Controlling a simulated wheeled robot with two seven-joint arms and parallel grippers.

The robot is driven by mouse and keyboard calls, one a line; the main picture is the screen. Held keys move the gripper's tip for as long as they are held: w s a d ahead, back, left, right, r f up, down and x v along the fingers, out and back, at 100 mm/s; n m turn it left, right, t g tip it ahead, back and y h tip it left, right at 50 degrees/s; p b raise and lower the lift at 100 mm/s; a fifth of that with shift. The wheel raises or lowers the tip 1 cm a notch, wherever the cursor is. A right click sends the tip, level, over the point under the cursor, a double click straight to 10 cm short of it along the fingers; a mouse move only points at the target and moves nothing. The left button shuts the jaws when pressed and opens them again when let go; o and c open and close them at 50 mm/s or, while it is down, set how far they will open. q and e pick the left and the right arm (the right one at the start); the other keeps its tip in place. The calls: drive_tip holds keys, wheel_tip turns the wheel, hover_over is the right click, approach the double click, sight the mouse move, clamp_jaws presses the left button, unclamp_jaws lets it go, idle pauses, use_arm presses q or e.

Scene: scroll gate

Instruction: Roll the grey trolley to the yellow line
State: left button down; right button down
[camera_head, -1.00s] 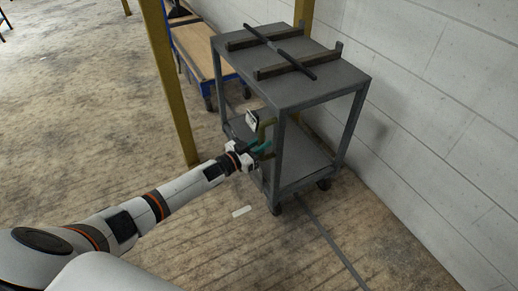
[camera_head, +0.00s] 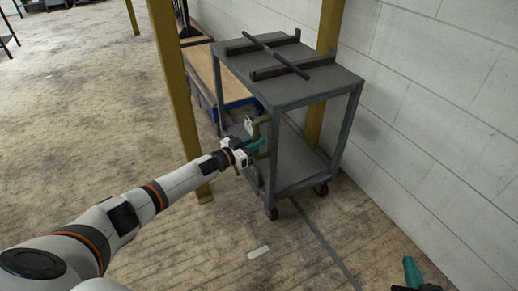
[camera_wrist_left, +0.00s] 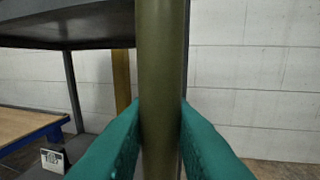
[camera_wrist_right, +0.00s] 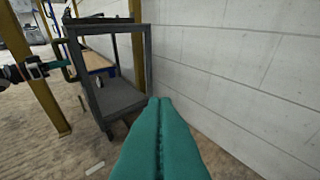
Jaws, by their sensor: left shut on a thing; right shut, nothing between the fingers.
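The grey trolley (camera_head: 308,85) stands upright on its wheels between two yellow posts, beside the white block wall. An olive bar handle (camera_head: 262,124) is on its near side; it stands upright in the left wrist view (camera_wrist_left: 161,70). My left gripper (camera_head: 254,146) is shut around this handle, with a teal finger on each side of it. My right gripper (camera_head: 411,272) is shut and empty, low at the right, apart from the trolley; its fingers meet in the right wrist view (camera_wrist_right: 158,105). I cannot make out a yellow line on the floor.
The yellow posts stand close to the trolley, one at left (camera_head: 178,100) and one behind it (camera_head: 325,40). A blue-framed cart with a wooden top (camera_head: 233,88) is beyond. A long dark bar (camera_head: 275,48) lies on the trolley's top. Floor at left is open.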

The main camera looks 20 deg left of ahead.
use_arm(q)
drive_tip(key=shift+w+a, duration=0.4)
drive_tip(key=shift+a, duration=0.2)
drive_tip(key=shift+w+a+r, duration=0.1)
drive_tip(key=shift+a, duration=0.2)
use_arm(e)
drive_tip(key=shift+w+a+r+t+y, duration=0.2)
drive_tip(key=shift+r+t, duration=0.15)
drive_tip(key=shift+r, duration=0.15)
drive_tip(key=shift+w+a+r+t+y, duration=0.1)
drive_tip(key=shift+w+a+r+t, duration=0.1)
drive_tip(key=shift+r+t, duration=0.25)
drive_tip(key=shift+w+a+r+t+y, duration=0.1)
drive_tip(key=shift+w+a+r+t, duration=0.15)
drive_tip(key=shift+r, duration=0.25)
use_arm(q)
drive_tip(key=c, duration=1.5)
unclamp_jaws()
drive_tip(key=shift+c, duration=0.2)
drive_tip(key=shift+o, duration=1.1)
drive_tip(key=shift+w, duration=0.1)
